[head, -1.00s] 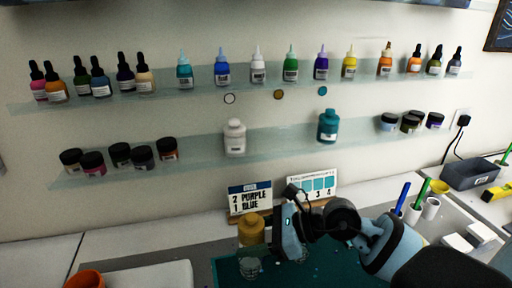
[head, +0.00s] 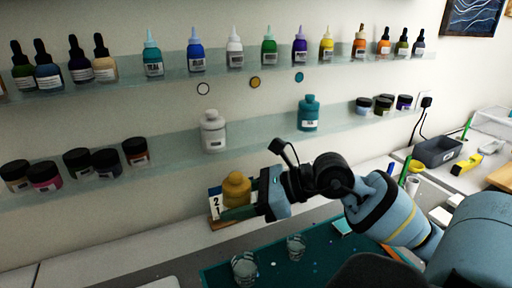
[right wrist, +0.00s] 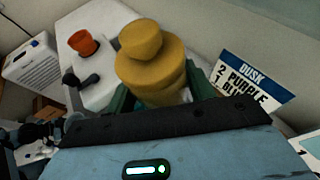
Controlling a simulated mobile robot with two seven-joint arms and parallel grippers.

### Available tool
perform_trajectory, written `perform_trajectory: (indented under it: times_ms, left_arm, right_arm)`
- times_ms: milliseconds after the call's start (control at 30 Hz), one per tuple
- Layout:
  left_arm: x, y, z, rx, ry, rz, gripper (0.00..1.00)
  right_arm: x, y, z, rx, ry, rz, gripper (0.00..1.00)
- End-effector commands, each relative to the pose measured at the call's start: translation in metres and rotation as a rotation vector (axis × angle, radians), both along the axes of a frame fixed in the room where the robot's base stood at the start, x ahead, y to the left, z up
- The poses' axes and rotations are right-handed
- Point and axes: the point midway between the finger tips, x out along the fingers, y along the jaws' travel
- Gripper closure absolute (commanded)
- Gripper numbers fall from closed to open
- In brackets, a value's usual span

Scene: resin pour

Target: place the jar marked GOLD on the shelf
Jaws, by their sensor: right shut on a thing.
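A gold-yellow jar (head: 236,188) is held upright by my right gripper (head: 240,212), whose fingers are shut around its lower body. It hangs in front of the back wall, below the lower glass shelf (head: 258,132). The right wrist view shows the same jar (right wrist: 150,62) between the green fingers; no label text is readable. On the lower shelf stand a white jar (head: 213,132) and a teal jar (head: 309,113), with a bare stretch between them. A gold dot (head: 255,83) is on the wall above this stretch. My left gripper is out of view.
The upper shelf (head: 178,70) carries several dropper bottles close above. Small black-lidded pots (head: 107,163) stand at the lower shelf's left. Clear cups (head: 245,268) stand on the green mat (head: 325,250). A lettered card (right wrist: 248,82) stands behind the held jar.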

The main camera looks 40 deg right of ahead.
Motion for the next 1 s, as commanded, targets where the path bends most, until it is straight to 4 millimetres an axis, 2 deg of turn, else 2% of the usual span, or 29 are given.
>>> perform_trajectory:
  times_ms: [33, 200, 400, 700, 1000]
  left_arm:
    - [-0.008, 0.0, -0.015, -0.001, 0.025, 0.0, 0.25]
    - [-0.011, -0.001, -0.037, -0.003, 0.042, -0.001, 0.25]
    - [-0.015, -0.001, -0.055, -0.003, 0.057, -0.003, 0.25]
    - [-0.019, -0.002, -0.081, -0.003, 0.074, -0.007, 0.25]
    - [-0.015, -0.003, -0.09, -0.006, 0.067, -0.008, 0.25]
  right_arm:
    - [0.001, -0.01, 0.001, -0.004, -0.001, -0.04, 0.79]
    - [-0.004, -0.041, 0.041, -0.005, -0.011, -0.214, 0.79]
    - [-0.022, -0.065, 0.08, -0.007, -0.013, -0.399, 0.79]
    - [-0.064, -0.092, 0.128, -0.009, -0.01, -0.682, 0.79]
    - [-0.096, -0.102, 0.15, -0.002, -0.004, -0.844, 0.79]
